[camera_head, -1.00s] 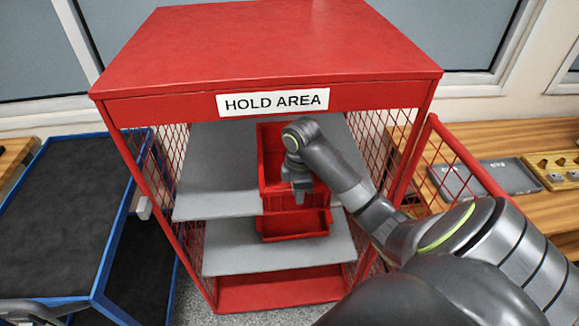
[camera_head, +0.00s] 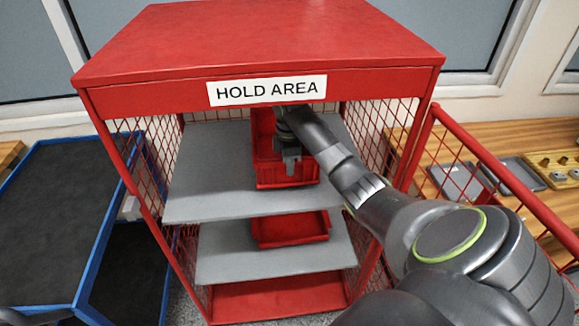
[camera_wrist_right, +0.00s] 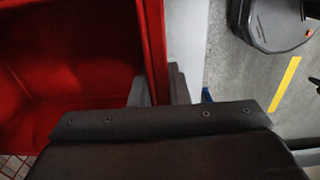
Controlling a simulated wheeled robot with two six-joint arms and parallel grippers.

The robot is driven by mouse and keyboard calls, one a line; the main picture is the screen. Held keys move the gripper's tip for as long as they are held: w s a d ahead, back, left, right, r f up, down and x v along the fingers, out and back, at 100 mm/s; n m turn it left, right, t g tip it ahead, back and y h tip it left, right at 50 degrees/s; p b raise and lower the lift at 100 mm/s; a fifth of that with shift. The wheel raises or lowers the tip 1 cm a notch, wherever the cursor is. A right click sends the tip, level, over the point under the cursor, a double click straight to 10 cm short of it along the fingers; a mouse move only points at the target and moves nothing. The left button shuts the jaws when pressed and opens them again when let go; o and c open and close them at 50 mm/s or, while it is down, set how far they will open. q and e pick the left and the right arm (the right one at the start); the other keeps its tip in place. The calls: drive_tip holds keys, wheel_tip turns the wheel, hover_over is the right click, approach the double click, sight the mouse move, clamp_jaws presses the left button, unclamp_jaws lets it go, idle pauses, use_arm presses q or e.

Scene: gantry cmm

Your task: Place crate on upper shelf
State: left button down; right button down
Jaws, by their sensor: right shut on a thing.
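The red crate (camera_head: 268,176) is inside the red hold area rack, over the grey upper shelf (camera_head: 205,185). I cannot tell whether its base touches the shelf. My right gripper (camera_head: 291,168) reaches in from the right and is shut on the crate's front wall. In the right wrist view, the fingers (camera_wrist_right: 158,88) straddle the red wall, with the crate's empty-looking interior (camera_wrist_right: 75,55) to the left. The gripper and forearm hide part of the crate. My left gripper is not in view.
A second red crate (camera_head: 290,229) sits on the lower grey shelf (camera_head: 225,258). The rack's red top (camera_head: 260,45) and mesh sides (camera_head: 140,165) enclose the shelves. The upper shelf is bare left of the crate. A blue-framed cart (camera_head: 55,220) stands left; a wooden bench (camera_head: 545,140) is right.

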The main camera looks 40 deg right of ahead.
drive_tip(key=shift+f, duration=0.6)
drive_tip(key=c, duration=1.8)
unclamp_jaws()
drive_tip(key=shift+f, duration=0.2)
drive_tip(key=o, duration=0.4)
